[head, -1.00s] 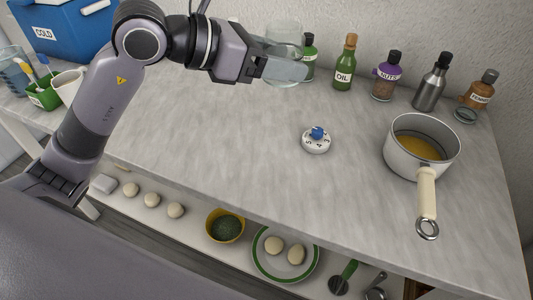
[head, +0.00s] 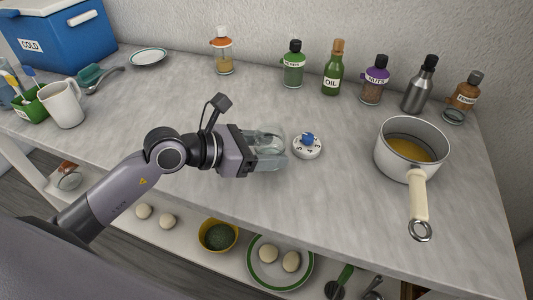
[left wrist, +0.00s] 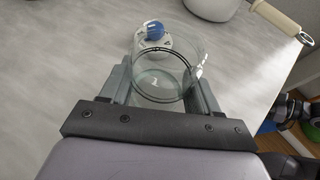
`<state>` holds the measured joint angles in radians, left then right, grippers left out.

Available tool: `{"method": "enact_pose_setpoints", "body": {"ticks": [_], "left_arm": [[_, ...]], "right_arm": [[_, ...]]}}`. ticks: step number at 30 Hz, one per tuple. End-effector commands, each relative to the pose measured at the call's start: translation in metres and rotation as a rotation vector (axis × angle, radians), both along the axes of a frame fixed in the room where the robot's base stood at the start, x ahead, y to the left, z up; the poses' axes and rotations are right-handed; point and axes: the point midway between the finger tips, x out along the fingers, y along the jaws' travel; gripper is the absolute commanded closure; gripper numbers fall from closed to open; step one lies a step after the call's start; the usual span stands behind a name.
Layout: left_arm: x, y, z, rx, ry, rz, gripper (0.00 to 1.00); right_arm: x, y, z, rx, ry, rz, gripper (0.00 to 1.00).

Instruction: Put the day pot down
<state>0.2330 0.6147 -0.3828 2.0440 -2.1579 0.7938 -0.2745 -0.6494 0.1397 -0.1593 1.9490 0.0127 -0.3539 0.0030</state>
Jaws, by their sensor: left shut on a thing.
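The day pot (head: 268,137), a clear, see-through glass vessel, is held between the fingers of my left gripper (head: 275,152). In the left wrist view the glass pot (left wrist: 163,86) shows its round rim between the two grey fingers, and it looks empty. It is low over the front middle of the grey counter (head: 330,195). I cannot tell whether its base touches the counter. A white dial with a blue knob (head: 307,146) is just right of it.
A white saucepan (head: 411,146) with yellowish liquid stands at the right, its cream handle pointing frontward. Several bottles, including the oil bottle (head: 332,75), line the wall. A white mug (head: 64,104) and blue cooler (head: 62,35) stand left.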

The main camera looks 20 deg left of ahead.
Motion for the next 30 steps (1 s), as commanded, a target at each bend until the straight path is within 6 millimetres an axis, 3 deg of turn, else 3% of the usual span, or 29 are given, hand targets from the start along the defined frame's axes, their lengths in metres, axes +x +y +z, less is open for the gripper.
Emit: {"method": "enact_pose_setpoints", "body": {"ticks": [3,16,17,18,30], "left_arm": [[0.0,0.0,-0.014,-0.002,0.002,0.0,0.75],[0.0,0.0,-0.02,-0.001,-0.002,0.0,0.75],[0.0,0.0,-0.019,0.0,-0.001,0.0,0.29],[0.0,0.0,-0.018,0.0,-0.001,0.0,0.16],[0.0,0.0,-0.013,0.0,-0.001,0.0,0.13]], "right_arm": [[0.0,0.0,-0.001,0.0,0.0,0.0,0.09],[0.0,0.0,-0.005,0.0,0.0,0.0,0.09],[0.0,0.0,-0.004,0.0,0.0,0.0,0.09],[0.0,0.0,-0.004,0.0,0.0,0.0,0.09],[0.0,0.0,0.001,0.0,0.0,0.0,0.09]]}}
